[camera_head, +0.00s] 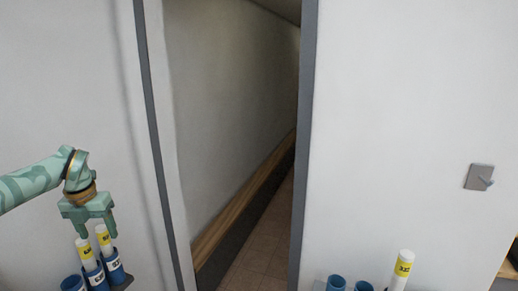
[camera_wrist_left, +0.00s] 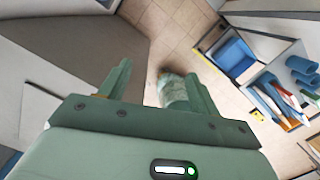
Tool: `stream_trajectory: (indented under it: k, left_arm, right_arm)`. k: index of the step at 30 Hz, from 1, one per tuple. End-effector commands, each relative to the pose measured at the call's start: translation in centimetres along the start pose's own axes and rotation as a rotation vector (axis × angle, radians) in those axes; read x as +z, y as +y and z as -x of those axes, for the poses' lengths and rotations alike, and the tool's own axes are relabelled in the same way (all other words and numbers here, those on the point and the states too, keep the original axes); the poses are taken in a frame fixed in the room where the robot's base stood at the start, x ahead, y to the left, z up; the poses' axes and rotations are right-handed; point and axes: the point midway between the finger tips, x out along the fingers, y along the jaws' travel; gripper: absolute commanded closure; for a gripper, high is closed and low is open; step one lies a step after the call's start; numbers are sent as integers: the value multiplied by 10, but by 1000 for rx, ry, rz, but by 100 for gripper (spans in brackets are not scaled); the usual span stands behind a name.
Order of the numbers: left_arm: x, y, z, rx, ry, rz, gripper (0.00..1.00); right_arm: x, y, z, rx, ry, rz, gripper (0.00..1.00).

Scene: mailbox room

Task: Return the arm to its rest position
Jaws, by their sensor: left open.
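My left arm (camera_head: 35,180) comes in from the left in the head view, in front of the white wall. Its green left gripper (camera_head: 95,230) points down with its two fingers apart. It appears just above white, yellow-labelled tubes (camera_head: 104,240) standing in blue holders (camera_head: 114,268); the exact gap is hard to judge. In the left wrist view the left gripper (camera_wrist_left: 158,70) is open, and nothing is clamped between its fingers. My right arm and right gripper are not in view.
A doorway with dark frame edges (camera_head: 303,140) opens onto a narrow passage with a tiled floor (camera_head: 262,250). Another yellow-labelled tube (camera_head: 402,268) stands at bottom right. A wall switch (camera_head: 479,177) is at right. A blue container (camera_wrist_left: 235,55) shows below in the wrist view.

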Motion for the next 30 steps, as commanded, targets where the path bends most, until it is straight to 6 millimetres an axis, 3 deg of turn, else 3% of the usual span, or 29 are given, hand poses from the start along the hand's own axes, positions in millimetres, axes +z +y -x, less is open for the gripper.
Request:
stream_trajectory:
  k: [5,11,16,19,20,22,25,28,30]
  left_arm:
    - [20,-12,5,-82,-102,-14,37]
    - [61,-52,33,-281,-301,-12,37]
    - [100,-113,47,-570,-489,54,37]
    - [121,-153,36,-805,-585,195,37]
    - [126,-163,28,-881,-608,267,37]
    - [134,-177,-10,-1050,-638,504,37]
    - [126,-170,-93,-1175,-623,911,37]
    - [97,-153,-176,-1174,-573,1240,37]
    - [67,-141,-232,-1136,-531,1438,37]
  right_arm:
    - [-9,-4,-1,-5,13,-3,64]
    - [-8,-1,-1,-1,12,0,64]
    - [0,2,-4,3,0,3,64]
    - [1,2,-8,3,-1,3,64]
    - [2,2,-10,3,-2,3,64]
    - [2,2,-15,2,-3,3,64]
    - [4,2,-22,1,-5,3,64]
    - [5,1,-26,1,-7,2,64]
    - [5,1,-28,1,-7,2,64]
